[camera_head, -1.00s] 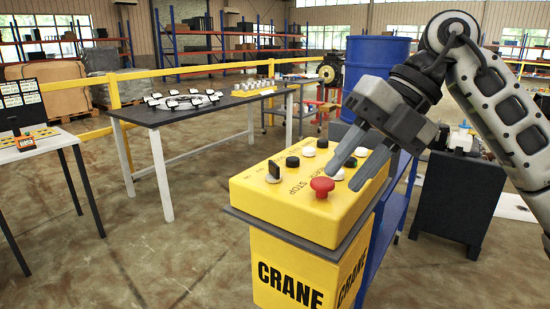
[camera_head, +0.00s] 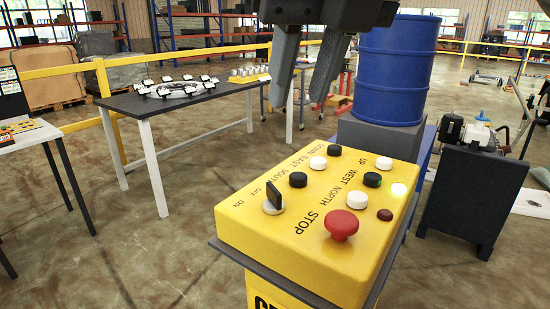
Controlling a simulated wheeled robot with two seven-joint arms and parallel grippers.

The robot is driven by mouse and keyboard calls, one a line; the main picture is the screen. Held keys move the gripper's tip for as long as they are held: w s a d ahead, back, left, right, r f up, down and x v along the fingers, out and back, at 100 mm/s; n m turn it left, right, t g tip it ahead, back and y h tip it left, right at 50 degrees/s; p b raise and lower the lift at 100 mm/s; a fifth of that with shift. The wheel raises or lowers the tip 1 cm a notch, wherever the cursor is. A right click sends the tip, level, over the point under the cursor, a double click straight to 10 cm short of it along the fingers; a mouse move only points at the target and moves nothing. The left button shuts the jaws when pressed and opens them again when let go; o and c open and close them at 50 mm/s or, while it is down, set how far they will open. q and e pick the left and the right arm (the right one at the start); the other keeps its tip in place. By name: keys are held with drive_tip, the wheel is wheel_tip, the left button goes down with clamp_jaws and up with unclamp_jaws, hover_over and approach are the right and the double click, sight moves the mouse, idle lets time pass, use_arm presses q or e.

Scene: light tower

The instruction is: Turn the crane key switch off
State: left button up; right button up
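The yellow crane control box (camera_head: 250,228) stands in the lower middle of the head view. The crane key switch (camera_head: 273,197) is a black upright handle on a pale round base, near the box's left corner. ON and OFF are printed beside it; I cannot tell which one it points to. A white lamp (camera_head: 398,190) glows at the right edge of the box. My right gripper (camera_head: 303,97) hangs from the top of the view, above and beyond the box. Its two grey fingers are apart with nothing between them, clear of the key. My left gripper is not in view.
A red STOP button (camera_head: 341,224) sits right of the key. Several black and white buttons lie behind it. A dark table (camera_head: 185,98) stands at the back left, a blue barrel (camera_head: 394,70) behind the box. Air above the key is clear.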

sight(274, 188)
drive_tip(key=x, duration=1.6)
drive_tip(key=shift+w, duration=0.15)
drive_tip(key=shift+c, duration=0.3)
clamp_jaws()
